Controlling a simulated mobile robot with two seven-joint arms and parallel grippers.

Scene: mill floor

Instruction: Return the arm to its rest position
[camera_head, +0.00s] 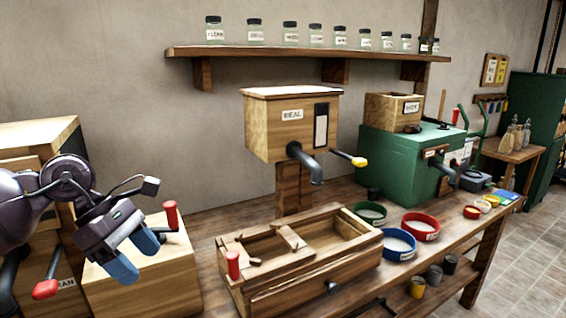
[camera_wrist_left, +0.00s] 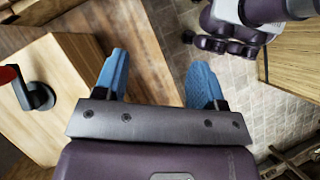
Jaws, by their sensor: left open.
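My left gripper (camera_head: 137,262) is at the left of the head view, its two blue fingers pointing down and apart. It is open, with nothing between the fingers. It hangs in front of a wooden box with a red-handled crank (camera_head: 170,214), and I cannot tell if it touches the box. In the left wrist view the open blue fingers (camera_wrist_left: 158,78) have the bench edge and stone floor below them. My right gripper does not show in the head view.
A wooden tray box (camera_head: 310,275) stands on the bench right of the gripper, below the meal hopper (camera_head: 290,125). Beyond it are bowls (camera_head: 400,243) and a green machine (camera_head: 405,155). In the left wrist view, a red-knobbed crank (camera_wrist_left: 35,95) is at left. A jar shelf (camera_head: 300,52) runs above.

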